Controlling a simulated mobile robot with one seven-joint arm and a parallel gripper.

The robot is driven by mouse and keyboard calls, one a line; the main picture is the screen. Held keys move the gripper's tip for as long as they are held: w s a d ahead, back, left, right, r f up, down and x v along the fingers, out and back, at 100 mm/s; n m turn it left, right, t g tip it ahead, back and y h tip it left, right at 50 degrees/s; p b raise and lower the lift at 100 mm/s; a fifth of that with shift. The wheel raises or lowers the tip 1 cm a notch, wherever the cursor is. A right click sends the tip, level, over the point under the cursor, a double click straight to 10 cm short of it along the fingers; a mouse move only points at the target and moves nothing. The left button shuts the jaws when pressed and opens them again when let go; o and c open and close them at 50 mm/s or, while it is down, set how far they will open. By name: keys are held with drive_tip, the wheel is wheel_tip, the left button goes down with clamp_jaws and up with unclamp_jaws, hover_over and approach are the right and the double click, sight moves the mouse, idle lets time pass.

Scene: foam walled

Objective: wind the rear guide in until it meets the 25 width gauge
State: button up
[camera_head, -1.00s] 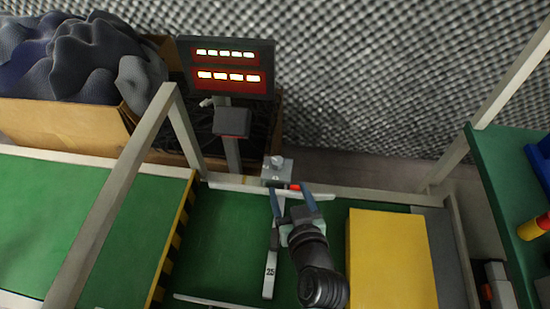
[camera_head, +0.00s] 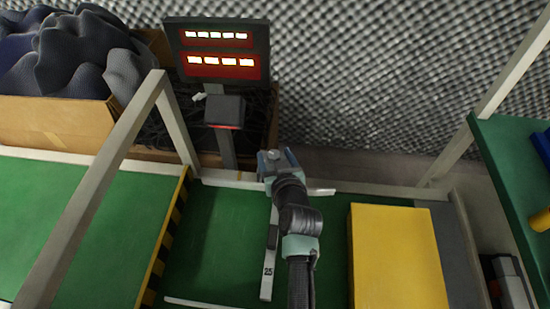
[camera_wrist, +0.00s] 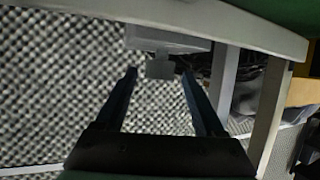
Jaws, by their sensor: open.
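The rear guide (camera_head: 225,181) is a pale rail along the far edge of the green belt. A grey block (camera_head: 272,163) with a knob on top stands at its middle. The white gauge marked 25 (camera_head: 267,285) lies across the belt, its far end hidden behind my arm. My gripper is at the block, its fingers hidden by my arm in the head view. In the wrist view my gripper (camera_wrist: 159,76) is open, with a small grey knob-like part (camera_wrist: 160,68) between the fingertips. I cannot tell whether either finger touches it.
A yellow block (camera_head: 395,260) stands right of my arm. A pale front rail (camera_head: 205,303) runs along the near edge. A pale frame post (camera_head: 105,190) rises at left.

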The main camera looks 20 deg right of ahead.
clamp_jaws()
idle(0.3)
drive_tip(key=shift+f+b, duration=0.1)
drive_tip(key=shift+b, duration=0.2)
